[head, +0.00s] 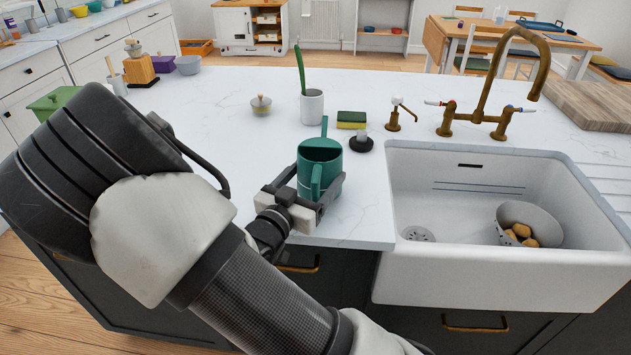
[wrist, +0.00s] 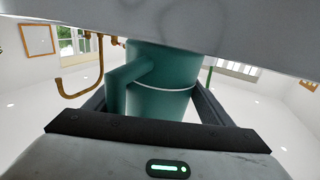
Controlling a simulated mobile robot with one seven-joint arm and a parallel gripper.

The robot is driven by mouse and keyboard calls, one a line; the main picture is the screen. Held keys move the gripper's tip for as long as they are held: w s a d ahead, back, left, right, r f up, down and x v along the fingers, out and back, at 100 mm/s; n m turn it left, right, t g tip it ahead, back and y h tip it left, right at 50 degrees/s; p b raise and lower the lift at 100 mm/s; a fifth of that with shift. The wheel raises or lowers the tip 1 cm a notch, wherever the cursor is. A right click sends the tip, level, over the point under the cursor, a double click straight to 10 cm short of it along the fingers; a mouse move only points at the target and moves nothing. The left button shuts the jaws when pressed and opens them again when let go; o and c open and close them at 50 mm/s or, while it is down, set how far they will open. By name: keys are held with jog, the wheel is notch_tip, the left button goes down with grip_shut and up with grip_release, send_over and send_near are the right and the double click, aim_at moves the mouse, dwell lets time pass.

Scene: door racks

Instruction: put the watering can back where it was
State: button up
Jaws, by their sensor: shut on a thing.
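The green watering can (head: 320,162) is near the front edge of the white counter, left of the sink, in the head view. It looks upright, with its spout pointing away to the back and its handle toward me. My gripper (head: 316,196) is shut on the can, with a finger on either side of it. In the wrist view the can (wrist: 165,75) fills the middle between the fingers of my gripper (wrist: 155,105). I cannot tell whether its base touches the counter.
A sponge (head: 351,119), a black-based brush (head: 361,142), a white cup (head: 312,107) and a small lidded pot (head: 261,105) stand behind the can. The sink (head: 500,270) with a brass tap (head: 490,85) is to the right. The counter left of the can looks clear.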

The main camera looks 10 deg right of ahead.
jog(key=shift+f, duration=0.5)
jog(key=shift+f, duration=0.15)
jog(key=o, duration=1.6)
jog(key=shift+f, duration=0.1)
jog(key=shift+c, duration=0.2)
jog(key=shift+s+a+r, duration=0.1)
jog(key=shift+r, duration=0.2)
jog(key=p+v, duration=0.1)
jog(key=v, duration=1)
jog(key=shift+s+a, duration=0.25)
jog(key=shift+a, duration=0.05)
